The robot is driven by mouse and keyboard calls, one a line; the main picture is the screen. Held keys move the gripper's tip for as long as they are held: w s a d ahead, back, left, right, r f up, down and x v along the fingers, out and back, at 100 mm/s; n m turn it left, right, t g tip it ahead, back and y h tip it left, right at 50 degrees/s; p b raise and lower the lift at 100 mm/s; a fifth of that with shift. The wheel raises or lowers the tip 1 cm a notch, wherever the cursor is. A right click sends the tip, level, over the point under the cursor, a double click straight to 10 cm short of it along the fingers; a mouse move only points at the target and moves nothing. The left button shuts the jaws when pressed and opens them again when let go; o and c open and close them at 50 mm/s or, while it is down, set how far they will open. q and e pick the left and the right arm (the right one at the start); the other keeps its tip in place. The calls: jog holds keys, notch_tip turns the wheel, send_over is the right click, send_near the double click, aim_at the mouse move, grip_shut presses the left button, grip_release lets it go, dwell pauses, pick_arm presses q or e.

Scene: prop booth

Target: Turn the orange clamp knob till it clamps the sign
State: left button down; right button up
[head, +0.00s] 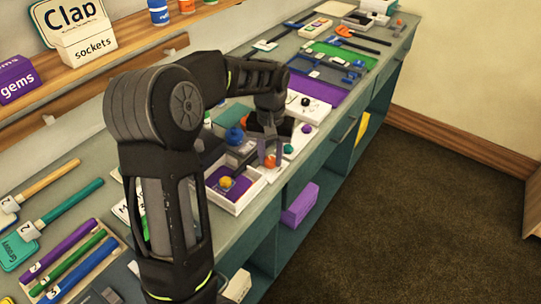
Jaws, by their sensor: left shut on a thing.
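The orange clamp knob (270,161) is small and round and sits near the front edge of the workbench, at the middle of the head view. My left gripper (268,157) points down over it, its fingers shut on the knob. The fingers hide part of the knob. I cannot make out the clamp's jaws or whether they touch a sign. My right gripper is not in view.
Green (288,149) and purple (306,128) knobs lie to the right. A shelf (110,45) with labelled boxes runs along the wall. The floor (400,220) in front is clear.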

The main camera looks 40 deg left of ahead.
aim_at(270, 160)
pick_arm(q)
jog(key=m, duration=0.3)
jog(key=shift+m, duration=2.2)
jog(key=c, duration=1.1)
grip_release()
jog(key=shift+o, duration=0.2)
notch_tip(270, 160, up, 8)
jog(key=shift+f, duration=0.1)
